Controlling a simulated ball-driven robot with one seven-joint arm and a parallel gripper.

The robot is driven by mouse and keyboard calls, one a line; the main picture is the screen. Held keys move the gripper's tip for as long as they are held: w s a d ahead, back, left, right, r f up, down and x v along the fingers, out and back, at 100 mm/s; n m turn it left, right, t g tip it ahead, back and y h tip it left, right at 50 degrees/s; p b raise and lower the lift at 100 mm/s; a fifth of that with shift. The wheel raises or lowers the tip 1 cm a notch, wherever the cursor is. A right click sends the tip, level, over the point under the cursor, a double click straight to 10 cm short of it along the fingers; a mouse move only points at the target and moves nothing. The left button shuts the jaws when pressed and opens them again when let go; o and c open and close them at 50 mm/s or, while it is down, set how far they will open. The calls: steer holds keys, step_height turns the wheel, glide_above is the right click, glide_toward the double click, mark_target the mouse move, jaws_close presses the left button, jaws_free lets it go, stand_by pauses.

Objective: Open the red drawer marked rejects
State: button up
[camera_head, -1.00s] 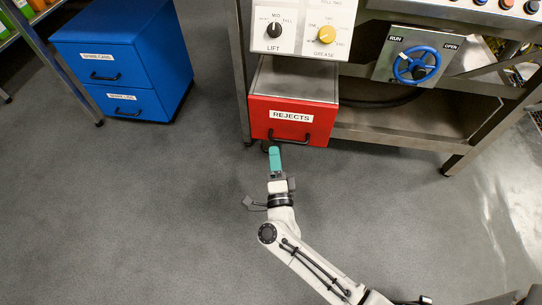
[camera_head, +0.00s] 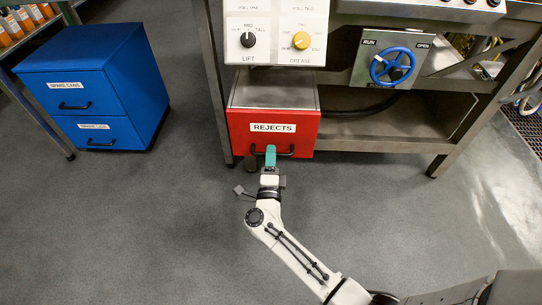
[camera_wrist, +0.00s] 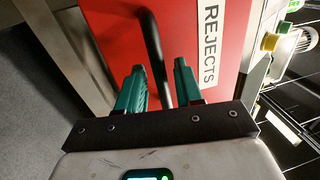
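The red drawer (camera_head: 238,140) marked REJECTS sits low under the machine, below a grey metal top, and looks shut. Its white label (camera_head: 273,128) is above a black bar handle (camera_head: 290,153). My gripper (camera_head: 270,149) reaches the handle from the front and covers part of it. In the wrist view, the green fingers of my gripper (camera_wrist: 159,68) are apart, and the black handle (camera_wrist: 153,45) runs between them with gaps visible on both sides. Whether the fingertips reach past the bar is hard to tell. The red front (camera_wrist: 110,35) fills the background.
A blue cabinet (camera_head: 105,85) with two drawers stands at left. Above the red drawer is a white panel (camera_head: 276,30) with two knobs. A blue handwheel (camera_head: 392,66) and a metal table leg (camera_head: 455,130) are to the right. The grey floor in front is clear.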

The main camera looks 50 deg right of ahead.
steer(key=shift+w+d+r, duration=0.15)
steer(key=shift+w+d, duration=0.2)
steer(key=shift+d, duration=0.1)
jaws_close()
stand_by(0.4)
